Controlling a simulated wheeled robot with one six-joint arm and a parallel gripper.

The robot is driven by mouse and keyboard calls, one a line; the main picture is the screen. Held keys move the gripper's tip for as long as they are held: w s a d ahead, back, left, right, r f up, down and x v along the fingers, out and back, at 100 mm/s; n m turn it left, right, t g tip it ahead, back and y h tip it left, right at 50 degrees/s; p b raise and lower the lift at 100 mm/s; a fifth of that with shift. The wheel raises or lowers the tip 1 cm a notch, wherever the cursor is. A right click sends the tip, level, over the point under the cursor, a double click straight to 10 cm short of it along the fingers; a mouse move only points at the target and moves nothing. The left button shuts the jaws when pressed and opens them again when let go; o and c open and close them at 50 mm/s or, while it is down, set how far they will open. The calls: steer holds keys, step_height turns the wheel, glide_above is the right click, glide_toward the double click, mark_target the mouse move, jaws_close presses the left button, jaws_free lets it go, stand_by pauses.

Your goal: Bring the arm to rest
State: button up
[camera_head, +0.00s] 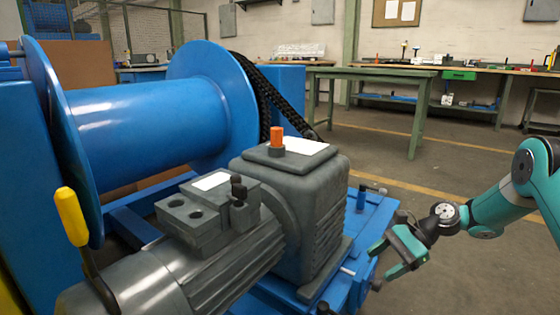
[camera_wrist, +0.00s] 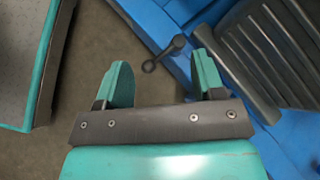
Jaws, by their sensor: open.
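My teal arm (camera_head: 500,208) reaches in from the right in the head view. My gripper (camera_head: 374,266) is open and empty beside the right side of the blue machine base (camera_head: 340,280). In the wrist view, the two teal fingers of my gripper (camera_wrist: 160,75) stand wide apart with nothing gripped between them. A dark crank handle (camera_wrist: 166,52) lies beyond the fingertips, near the right finger, and appears apart from it.
A grey gearbox (camera_head: 305,205) and motor (camera_head: 170,280) sit on the base, left of my gripper. A blue drum (camera_head: 150,125) with a dark chain (camera_head: 265,95) stands behind. A green table (camera_head: 385,75) is farther back. Open floor (camera_head: 385,170) lies between.

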steer(key=s+a+r+n+h+p, duration=0.1)
steer(key=s+a+r+n+p, duration=0.1)
steer(key=s+a+r+n, duration=0.35)
steer(key=s+a+r+n+h+p, duration=0.1)
steer(key=s+a+r+n+h, duration=0.15)
steer(key=r, duration=0.65)
steer(key=s+a+r+n+h+p, duration=0.1)
steer(key=s+a+r+n+p, duration=0.2)
steer(key=r, duration=0.5)
steer(key=s+r+n+t+h+p, duration=0.15)
steer(key=s+r+n, duration=0.3)
steer(key=s, duration=0.55)
steer(key=s+r+n+h+p, duration=0.1)
steer(key=s+r+n+p, duration=0.3)
steer(key=s, duration=0.5)
step_height(320, 180, up, 36)
steer(key=p, duration=3.5)
steer(key=shift+d+r+n+p, duration=0.15)
steer(key=shift+r+n+p, duration=0.15)
steer(key=shift+n, duration=0.15)
